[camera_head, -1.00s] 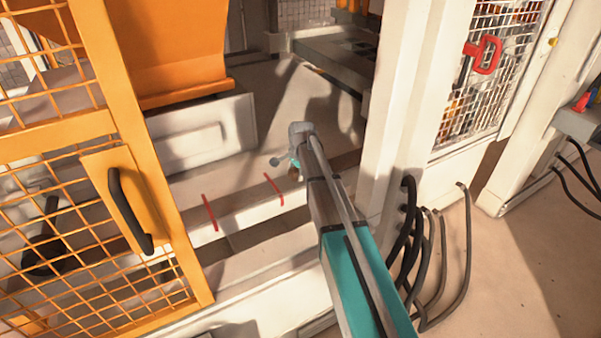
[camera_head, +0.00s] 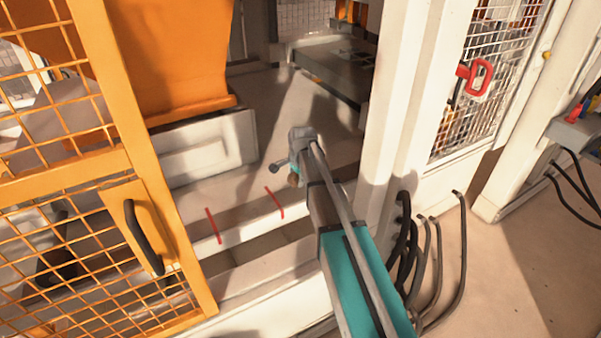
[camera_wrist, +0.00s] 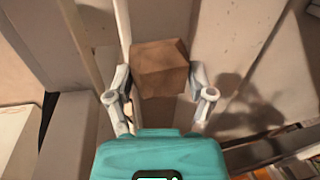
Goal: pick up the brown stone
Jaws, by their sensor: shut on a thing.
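The brown stone (camera_wrist: 160,68) is a block-shaped piece in the wrist view, between the two fingers of my gripper (camera_wrist: 160,90). The fingers are shut on it, one on its left side and one on its right. In the head view my gripper (camera_head: 292,178) is inside the press opening, at the end of my outstretched arm. A small brown bit of the stone (camera_head: 293,180) shows there; the rest is hidden by the gripper and arm. The stone appears held above the surface below it.
An orange mesh door (camera_head: 95,165) with a black handle (camera_head: 143,237) stands at the left. A white post (camera_head: 395,100) rises close to the right of my arm. A pale ledge with red marks (camera_head: 245,215) lies below the gripper. Black cables (camera_head: 425,255) hang at the right.

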